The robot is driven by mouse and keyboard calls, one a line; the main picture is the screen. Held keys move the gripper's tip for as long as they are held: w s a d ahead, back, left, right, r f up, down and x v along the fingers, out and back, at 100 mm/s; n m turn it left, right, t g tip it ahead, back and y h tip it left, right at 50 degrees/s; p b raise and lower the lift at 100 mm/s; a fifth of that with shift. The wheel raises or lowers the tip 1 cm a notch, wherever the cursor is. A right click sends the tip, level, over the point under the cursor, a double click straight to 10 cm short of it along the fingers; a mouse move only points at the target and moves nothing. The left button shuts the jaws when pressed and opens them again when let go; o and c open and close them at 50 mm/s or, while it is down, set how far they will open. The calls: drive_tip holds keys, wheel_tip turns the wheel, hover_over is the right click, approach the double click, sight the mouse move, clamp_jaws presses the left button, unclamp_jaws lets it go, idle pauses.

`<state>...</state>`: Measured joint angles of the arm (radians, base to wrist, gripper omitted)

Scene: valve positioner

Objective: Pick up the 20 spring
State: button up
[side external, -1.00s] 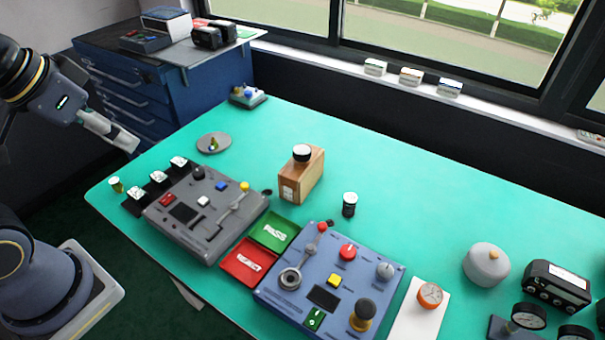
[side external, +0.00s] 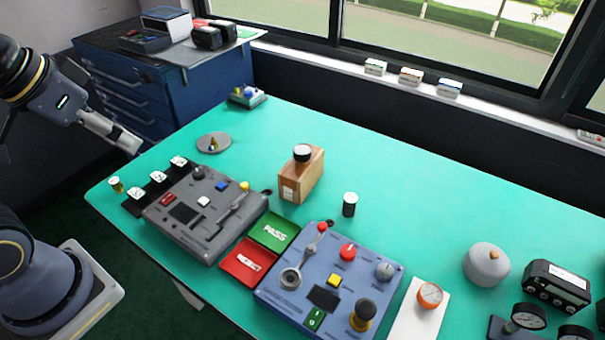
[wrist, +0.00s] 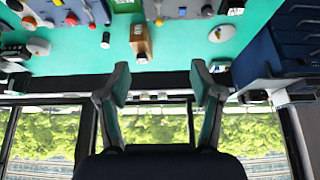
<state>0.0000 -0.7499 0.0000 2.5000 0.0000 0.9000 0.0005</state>
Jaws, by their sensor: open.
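I cannot read a 20 on any part, so I cannot tell which one is the 20 spring.
A grey control box (side external: 205,213) and a blue control box (side external: 330,280) flank green (side external: 273,231) and red (side external: 249,262) trays. A black cylinder (side external: 349,205) stands alone. The table's (side external: 400,190) back middle is clear.

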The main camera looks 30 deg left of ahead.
drive_tip(key=w+r+m+t, duration=0.2)
drive_tip(key=w+r, duration=0.3)
drive_tip(key=m+g+h, duration=0.3)
drive_tip(key=m+g, duration=0.1)
drive_tip(key=m, duration=0.3)
hover_over(348, 198)
drive_tip(key=s+a, duration=0.4)
wheel_tip(348, 198, down, 24)
drive_tip(key=shift+g, duration=0.3)
drive_tip(key=x, duration=1)
drive_tip(key=shift+w+d, duration=0.15)
drive_tip(key=shift+w, duration=0.05)
drive_tip(key=shift+x, duration=3.2)
drive_tip(key=shift+c, duration=0.3)
